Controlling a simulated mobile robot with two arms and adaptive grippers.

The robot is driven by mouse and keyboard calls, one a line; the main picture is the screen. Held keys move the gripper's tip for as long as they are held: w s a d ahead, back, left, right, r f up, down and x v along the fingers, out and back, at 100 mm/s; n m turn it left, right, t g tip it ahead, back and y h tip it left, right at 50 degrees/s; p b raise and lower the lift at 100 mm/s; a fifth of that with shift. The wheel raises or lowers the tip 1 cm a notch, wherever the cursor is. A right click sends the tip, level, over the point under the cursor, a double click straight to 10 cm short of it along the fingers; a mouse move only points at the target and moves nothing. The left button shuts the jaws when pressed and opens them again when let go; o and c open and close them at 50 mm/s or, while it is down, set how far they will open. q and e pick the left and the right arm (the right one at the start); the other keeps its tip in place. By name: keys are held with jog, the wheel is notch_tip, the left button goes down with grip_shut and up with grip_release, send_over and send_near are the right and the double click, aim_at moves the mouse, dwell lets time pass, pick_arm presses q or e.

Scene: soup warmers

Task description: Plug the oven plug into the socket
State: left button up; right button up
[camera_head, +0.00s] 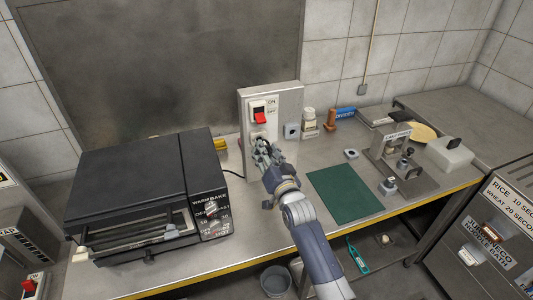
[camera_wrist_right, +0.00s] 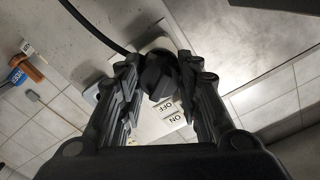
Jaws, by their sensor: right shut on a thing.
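My right gripper (camera_head: 262,148) is in front of the upright metal panel (camera_head: 285,100), just below the red switch (camera_head: 260,118). In the right wrist view its two fingers (camera_wrist_right: 157,85) are shut on the black oven plug (camera_wrist_right: 158,75), whose black cable (camera_wrist_right: 92,25) runs off to the upper left. A pale socket (camera_wrist_right: 158,43) shows partly behind the plug. The plug is at or very close to the socket; I cannot tell whether it is seated. In the head view the gripper hides plug and socket. The black oven (camera_head: 140,190) stands at left. My left gripper is not in view.
A green mat (camera_head: 345,193) lies right of my right arm. A white-capped jar (camera_head: 309,122), a small grey block (camera_head: 291,131) and a metal press (camera_head: 405,160) stand on the steel counter. A yellow object (camera_head: 220,145) sits behind the oven.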

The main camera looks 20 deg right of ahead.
jog(key=shift+w+b, duration=0.6)
jog(key=shift+w, duration=0.8)
jog(key=o, duration=1.2)
jog(key=shift+o, duration=0.2)
jog(key=s, duration=1.2)
jog(key=shift+d, duration=0.15)
